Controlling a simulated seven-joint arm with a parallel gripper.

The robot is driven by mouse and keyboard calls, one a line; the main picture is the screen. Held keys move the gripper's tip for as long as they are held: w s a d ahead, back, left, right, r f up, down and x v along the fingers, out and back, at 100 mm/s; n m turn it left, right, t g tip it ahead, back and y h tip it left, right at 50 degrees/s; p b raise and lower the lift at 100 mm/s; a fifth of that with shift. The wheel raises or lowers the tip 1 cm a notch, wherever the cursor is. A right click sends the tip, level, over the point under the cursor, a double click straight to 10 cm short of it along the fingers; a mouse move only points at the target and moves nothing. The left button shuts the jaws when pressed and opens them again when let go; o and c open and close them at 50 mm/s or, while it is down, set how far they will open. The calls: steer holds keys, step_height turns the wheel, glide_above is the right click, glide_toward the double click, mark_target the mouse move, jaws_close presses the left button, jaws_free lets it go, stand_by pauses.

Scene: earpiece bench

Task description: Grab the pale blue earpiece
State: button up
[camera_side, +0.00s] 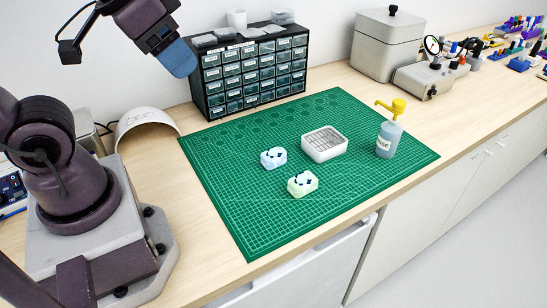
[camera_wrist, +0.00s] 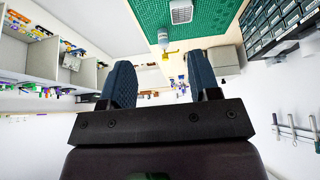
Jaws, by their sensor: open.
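The pale blue earpiece (camera_side: 273,158) is a small block with dark marks, lying on the green cutting mat (camera_side: 226,203) left of a white tray. A similar pale green earpiece (camera_side: 302,184) lies nearer the mat's front edge, apart from it. My gripper (camera_side: 178,59) is high at the upper left in the side view, well above and away from both earpieces. In the wrist view my gripper (camera_wrist: 161,82) shows two blue fingers spread wide with nothing between them. Neither earpiece can be made out in the wrist view.
A white tray with a grid inside (camera_side: 325,145) sits mid-mat. A pump bottle (camera_side: 387,138) with a yellow top stands to its right. A black drawer cabinet (camera_side: 253,72) stands behind the mat, near my gripper. The mat's left and front areas are clear.

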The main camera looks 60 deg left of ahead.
steer(key=o, duration=0.3)
steer(key=m+t+y, duration=0.3)
steer(key=m+t, duration=0.2)
steer(key=m, duration=1.5)
glide_above(265, 157)
steer(key=s+d, duration=0.2)
step_height(265, 157, down, 26)
steer(key=s+f+m, duration=0.1)
steer(key=m, duration=0.3)
steer(key=a+f+m+t, duration=0.1)
steer(key=f+m, duration=0.1)
steer(key=m, duration=0.1)
steer(key=s+a+f+m+t+h, duration=0.1)
steer(key=f+m, duration=0.1)
steer(key=m, duration=0.2)
steer(key=shift+s+m, duration=0.3)
steer(key=m, duration=0.2)
steer(key=s+m+h, duration=0.1)
steer(key=shift+d+f+m+t, duration=0.1)
steer(key=shift+f+m+t, duration=0.25)
steer(key=shift+m+t, duration=0.05)
steer(key=shift+d+x, duration=0.1)
steer(key=shift+x, duration=1.7)
steer(key=shift+d+x, duration=0.15)
steer(key=shift+x, duration=1.65)
